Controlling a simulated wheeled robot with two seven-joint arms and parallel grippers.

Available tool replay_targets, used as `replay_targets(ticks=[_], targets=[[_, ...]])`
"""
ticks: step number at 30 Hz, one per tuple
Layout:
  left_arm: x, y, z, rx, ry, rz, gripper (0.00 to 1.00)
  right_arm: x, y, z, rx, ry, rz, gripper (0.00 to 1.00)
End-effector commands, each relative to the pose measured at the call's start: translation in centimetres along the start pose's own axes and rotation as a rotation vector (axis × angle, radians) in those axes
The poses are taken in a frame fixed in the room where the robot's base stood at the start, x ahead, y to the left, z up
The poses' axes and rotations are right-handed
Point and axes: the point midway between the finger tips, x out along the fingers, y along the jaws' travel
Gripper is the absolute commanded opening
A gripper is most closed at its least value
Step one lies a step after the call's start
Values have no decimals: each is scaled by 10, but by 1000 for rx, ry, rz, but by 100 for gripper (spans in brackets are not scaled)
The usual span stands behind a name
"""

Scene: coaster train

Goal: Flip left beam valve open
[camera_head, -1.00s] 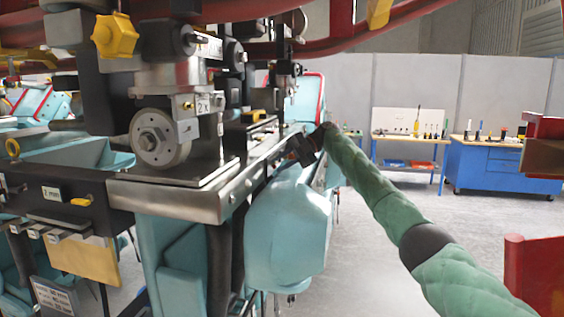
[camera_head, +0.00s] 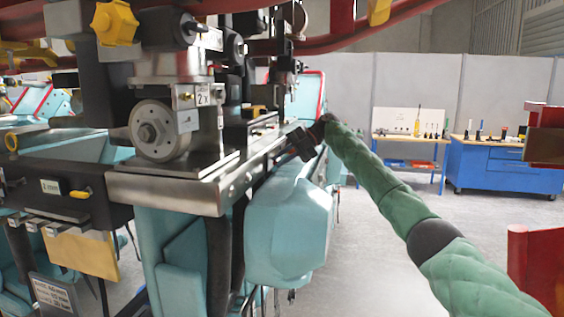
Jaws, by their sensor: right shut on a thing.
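My right gripper (camera_head: 301,144) is at the far end of my green-sleeved arm, against the right side of the long metal beam (camera_head: 262,157). It is small and dark in the picture, and it is shut on a part there. The part between its fingers is hidden, so I cannot make out the valve lever or its position. My left gripper is not in view.
A large teal block (camera_head: 288,226) hangs below the beam, close under my right gripper. A machine wheel (camera_head: 158,130) and yellow knob (camera_head: 115,22) are at left. A blue workbench (camera_head: 500,165) stands far right. Grey floor is clear between.

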Motion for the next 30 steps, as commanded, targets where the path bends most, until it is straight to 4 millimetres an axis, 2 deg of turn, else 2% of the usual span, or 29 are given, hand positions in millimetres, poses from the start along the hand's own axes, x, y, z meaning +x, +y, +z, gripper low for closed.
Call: replay_targets(ticks=[6, 7, 8, 9, 20, 23, 30], targets=[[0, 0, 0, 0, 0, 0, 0, 0, -1, 0, 1, 1, -1, 0], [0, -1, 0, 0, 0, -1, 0, 0, -1, 0, 1, 1, -1, 14], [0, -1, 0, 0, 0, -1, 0, 0, -1, 0, 1, 1, -1, 20], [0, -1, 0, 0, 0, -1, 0, 0, -1, 0, 1, 1, -1, 21], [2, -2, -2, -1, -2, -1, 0, -4, -1, 0, 1, 1, -1, 21], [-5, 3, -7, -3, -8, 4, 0, -13, -2, 1, 3, 1, 0, 21], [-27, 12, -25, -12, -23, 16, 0, -46, -3, 2, 3, -1, 0, 21]])
